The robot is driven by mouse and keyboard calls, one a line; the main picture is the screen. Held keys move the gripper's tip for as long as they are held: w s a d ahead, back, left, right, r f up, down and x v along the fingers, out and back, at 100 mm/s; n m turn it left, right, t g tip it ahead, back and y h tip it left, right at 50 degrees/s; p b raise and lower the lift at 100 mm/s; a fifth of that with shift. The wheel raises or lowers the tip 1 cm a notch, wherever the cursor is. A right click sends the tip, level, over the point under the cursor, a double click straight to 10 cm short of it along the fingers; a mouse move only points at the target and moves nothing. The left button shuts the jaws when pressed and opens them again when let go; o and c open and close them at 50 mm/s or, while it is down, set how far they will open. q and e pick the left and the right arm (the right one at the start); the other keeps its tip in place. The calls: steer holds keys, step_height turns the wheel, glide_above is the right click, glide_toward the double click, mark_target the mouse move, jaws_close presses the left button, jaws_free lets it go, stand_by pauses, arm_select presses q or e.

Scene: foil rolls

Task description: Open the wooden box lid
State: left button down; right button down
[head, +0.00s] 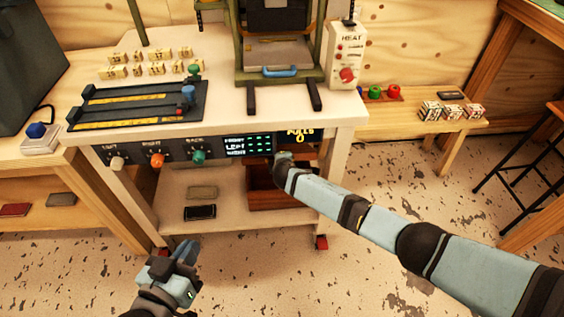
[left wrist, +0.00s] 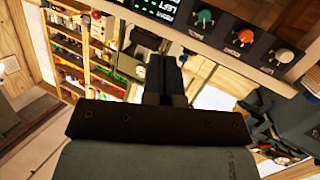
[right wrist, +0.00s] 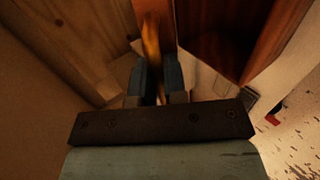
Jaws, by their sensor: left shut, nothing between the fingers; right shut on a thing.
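The reddish-brown wooden box (head: 285,199) stands on the lower shelf of the white bench; the bench edge and my right arm cover part of it. In the right wrist view the dark red wood of the box (right wrist: 215,30) is close by. My right gripper (right wrist: 160,75) is shut on a thin upright wooden edge (right wrist: 151,35), which looks like the lid; how far the lid stands open is unclear. In the head view the right fingers are hidden. My left gripper (head: 185,252) is shut and empty in front of the bench; its fingers also show in the left wrist view (left wrist: 163,75).
The bench top (head: 222,122) and its knob panel (head: 198,157) overhang the shelf. A dark phone-like item (head: 200,212) and a tan block (head: 203,192) lie left of the box. A stool (head: 530,165) stands at the right. The floor in front is clear.

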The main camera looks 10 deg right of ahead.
steer(key=c, duration=1.2)
jaws_free()
